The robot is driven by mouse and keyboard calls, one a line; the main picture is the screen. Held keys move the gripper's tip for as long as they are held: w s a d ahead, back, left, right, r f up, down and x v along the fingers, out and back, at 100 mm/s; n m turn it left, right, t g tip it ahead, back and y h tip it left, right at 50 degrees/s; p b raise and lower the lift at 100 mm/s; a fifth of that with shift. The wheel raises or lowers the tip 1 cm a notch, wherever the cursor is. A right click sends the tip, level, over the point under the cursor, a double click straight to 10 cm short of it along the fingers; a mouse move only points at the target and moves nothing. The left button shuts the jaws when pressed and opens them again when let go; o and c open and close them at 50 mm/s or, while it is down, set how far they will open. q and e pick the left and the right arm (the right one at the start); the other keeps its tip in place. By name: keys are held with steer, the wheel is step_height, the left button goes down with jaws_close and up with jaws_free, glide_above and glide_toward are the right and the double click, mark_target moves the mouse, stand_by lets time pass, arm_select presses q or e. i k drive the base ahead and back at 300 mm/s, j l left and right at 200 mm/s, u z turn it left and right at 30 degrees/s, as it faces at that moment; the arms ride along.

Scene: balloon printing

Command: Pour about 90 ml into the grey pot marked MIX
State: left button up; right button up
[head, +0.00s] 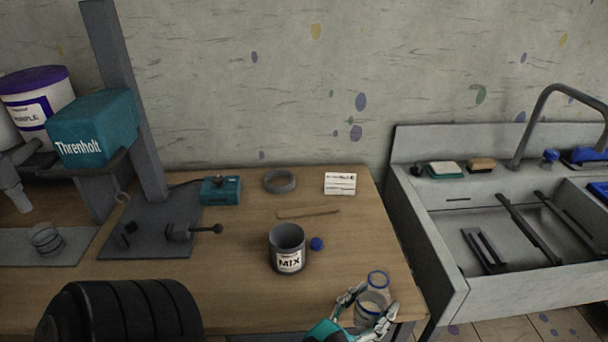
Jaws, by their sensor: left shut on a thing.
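The grey pot marked MIX (287,249) stands upright on the wooden table, its open mouth facing up and its label facing me. The inside is dark and I cannot tell what it holds. My left gripper (374,302) is at the table's front edge, to the right of and nearer than the pot. The bottle is apart from the pot. My right gripper is not in view.
A blue cap (316,244) lies just right of the pot. Behind are a wooden stick (308,213), a grey ring (279,182), a white card (340,184) and a teal box (220,190). A stand (150,228) is left; a sink (500,235) is right.

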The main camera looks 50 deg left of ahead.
mark_target(286, 241)
steer(key=l+u, duration=0.1)
steer(key=u, duration=0.9)
steer(key=i+j+u, duration=0.2)
steer(key=i, duration=0.3)
steer(key=l, duration=0.1)
